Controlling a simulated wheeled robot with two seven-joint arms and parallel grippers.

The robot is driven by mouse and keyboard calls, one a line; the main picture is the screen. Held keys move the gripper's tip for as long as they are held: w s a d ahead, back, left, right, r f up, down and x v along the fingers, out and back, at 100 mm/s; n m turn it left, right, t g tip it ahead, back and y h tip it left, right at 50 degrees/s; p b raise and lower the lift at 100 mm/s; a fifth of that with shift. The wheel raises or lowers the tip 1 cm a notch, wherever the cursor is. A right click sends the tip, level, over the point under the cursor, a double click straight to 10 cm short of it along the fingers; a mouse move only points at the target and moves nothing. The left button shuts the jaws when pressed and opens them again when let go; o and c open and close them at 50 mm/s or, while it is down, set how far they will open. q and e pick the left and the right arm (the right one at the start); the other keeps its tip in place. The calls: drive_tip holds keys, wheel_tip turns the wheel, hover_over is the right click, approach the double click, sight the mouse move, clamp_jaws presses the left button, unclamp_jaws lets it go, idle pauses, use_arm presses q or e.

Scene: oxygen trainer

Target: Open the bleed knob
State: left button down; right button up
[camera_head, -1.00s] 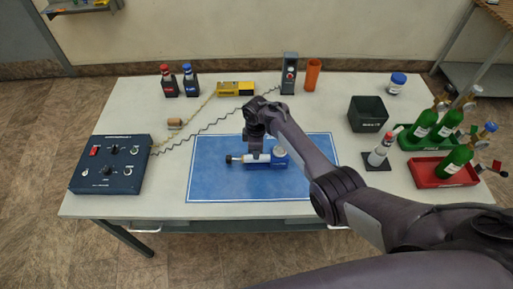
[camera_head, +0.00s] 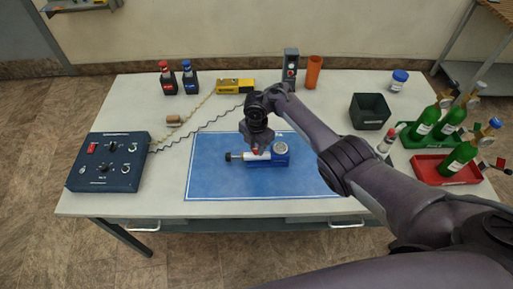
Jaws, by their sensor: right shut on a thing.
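A blue and white device with a round gauge (camera_head: 281,148) and a dark knob (camera_head: 229,157) at its left end lies on the blue mat (camera_head: 215,183). Which part is the bleed knob is too small to tell. My right gripper (camera_head: 256,148) reaches down over the middle of the device from above. It is shut on a small red part there, largely hidden by the gripper. My left gripper is not in view.
A dark blue control box (camera_head: 108,163) stands at the left with a coiled cable running back. A black bin (camera_head: 370,111), a green tray and a red tray (camera_head: 425,166) with green bottles stand at the right. The mat's left part is clear.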

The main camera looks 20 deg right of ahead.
drive_tip(key=n+b, duration=0.2)
drive_tip(key=n, duration=0.2)
drive_tip(key=shift+f+n+b, duration=0.1)
drive_tip(key=shift+n+b, duration=0.25)
drive_tip(key=shift+n, duration=0.05)
idle(0.4)
drive_tip(key=o, duration=1)
wheel_tip(320, 180, up, 7)
drive_tip(key=p, duration=0.2)
drive_tip(key=shift+p, duration=0.3)
drive_tip(key=shift+r+p, duration=0.45)
drive_tip(key=shift+r, duration=0.05)
